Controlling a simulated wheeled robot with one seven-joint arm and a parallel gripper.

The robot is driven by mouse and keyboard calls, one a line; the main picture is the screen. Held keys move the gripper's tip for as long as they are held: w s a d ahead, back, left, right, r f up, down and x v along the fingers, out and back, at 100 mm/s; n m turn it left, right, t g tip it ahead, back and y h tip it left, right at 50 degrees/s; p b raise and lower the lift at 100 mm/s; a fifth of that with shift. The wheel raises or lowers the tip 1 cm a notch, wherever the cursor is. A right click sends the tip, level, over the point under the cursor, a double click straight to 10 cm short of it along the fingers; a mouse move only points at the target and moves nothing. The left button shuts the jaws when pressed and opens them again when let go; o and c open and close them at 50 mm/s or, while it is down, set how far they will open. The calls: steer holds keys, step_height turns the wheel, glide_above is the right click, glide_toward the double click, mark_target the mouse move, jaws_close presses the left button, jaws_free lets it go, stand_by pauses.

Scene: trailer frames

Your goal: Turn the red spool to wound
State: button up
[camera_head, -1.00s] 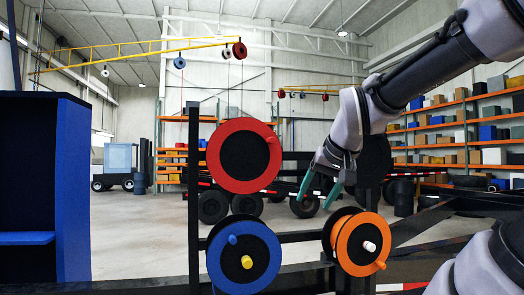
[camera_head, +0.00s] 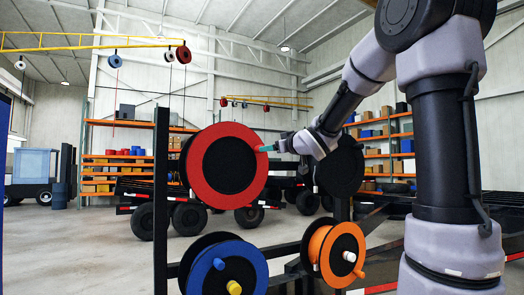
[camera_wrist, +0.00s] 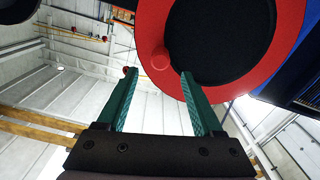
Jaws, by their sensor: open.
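The red spool (camera_head: 202,170) hangs upright on the dark rack in the head view, with a wide red rim and a black centre. In the wrist view, the red spool (camera_wrist: 150,30) fills the upper right. A red knob (camera_wrist: 160,62) stands out from its rim. My gripper (camera_head: 268,148) is at the spool's right edge, coming in from the right. In the wrist view, my gripper (camera_wrist: 158,73) is open, its two teal fingers on either side of the knob with gaps showing. I cannot tell how deep the knob sits between them.
A dark rack post (camera_head: 161,200) stands left of the red spool. Another black disc (camera_head: 340,172) is behind my gripper.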

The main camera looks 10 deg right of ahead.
steer(key=x, duration=0.8)
steer(key=shift+w+a+f, duration=0.1)
steer(key=shift+w, duration=0.15)
jaws_close()
stand_by(1.0)
